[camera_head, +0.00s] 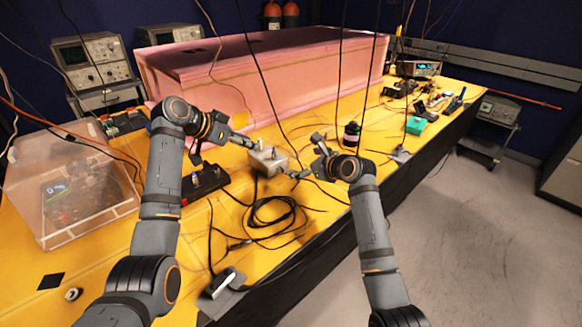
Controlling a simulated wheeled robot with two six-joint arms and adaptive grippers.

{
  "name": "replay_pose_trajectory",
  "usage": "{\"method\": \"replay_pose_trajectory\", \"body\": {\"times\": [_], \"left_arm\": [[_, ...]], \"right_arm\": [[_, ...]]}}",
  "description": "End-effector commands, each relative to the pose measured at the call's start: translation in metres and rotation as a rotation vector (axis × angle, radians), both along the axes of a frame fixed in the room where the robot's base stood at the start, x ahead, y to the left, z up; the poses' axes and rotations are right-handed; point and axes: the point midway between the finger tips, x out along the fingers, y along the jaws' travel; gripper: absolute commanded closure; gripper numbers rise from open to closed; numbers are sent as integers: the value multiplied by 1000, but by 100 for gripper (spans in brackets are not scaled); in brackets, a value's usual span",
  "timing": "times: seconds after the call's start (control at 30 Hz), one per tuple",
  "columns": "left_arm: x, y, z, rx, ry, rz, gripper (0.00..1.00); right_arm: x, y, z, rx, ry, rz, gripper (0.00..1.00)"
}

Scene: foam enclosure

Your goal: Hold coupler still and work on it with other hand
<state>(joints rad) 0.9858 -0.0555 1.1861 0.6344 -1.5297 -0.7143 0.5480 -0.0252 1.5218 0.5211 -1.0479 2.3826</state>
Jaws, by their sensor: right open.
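The coupler appears to be the small silver metal box (270,162) with short fittings on top, on the yellow bench between my two grippers. My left gripper (236,141) is at the box's left side, with a finger reaching to its upper left edge. Whether it grips the box is too small to tell. My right gripper (305,157) is open at the box's right side. One finger points up and the other reaches low toward the box; I cannot tell whether it touches.
A black cable coil (272,213) lies in front of the box. A black block with knobs (204,184) stands to its left, a clear case (68,190) further left. A pink foam enclosure (260,75) stands behind. Thin cables hang across the view. A dark bottle (352,134) stands right.

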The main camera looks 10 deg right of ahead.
Motion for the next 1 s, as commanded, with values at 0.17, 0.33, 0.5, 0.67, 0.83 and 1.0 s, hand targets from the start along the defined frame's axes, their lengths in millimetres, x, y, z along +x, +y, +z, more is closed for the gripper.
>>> {"method": "replay_pose_trajectory", "body": {"times": [0.17,0.33,0.5,0.67,0.83,1.0], "left_arm": [[0,0,0,0,0,0,62],[0,0,0,0,0,0,62],[0,0,0,0,0,0,62],[0,0,0,0,0,0,62],[0,0,0,0,0,0,62],[0,0,0,0,0,0,62]], "right_arm": [[-13,37,-5,182,82,15,0],[-14,41,-6,205,93,17,0],[-1,51,-12,204,94,17,0],[24,69,-25,201,94,17,0],[47,85,-37,199,94,16,0],[60,93,-43,199,92,17,0]]}}
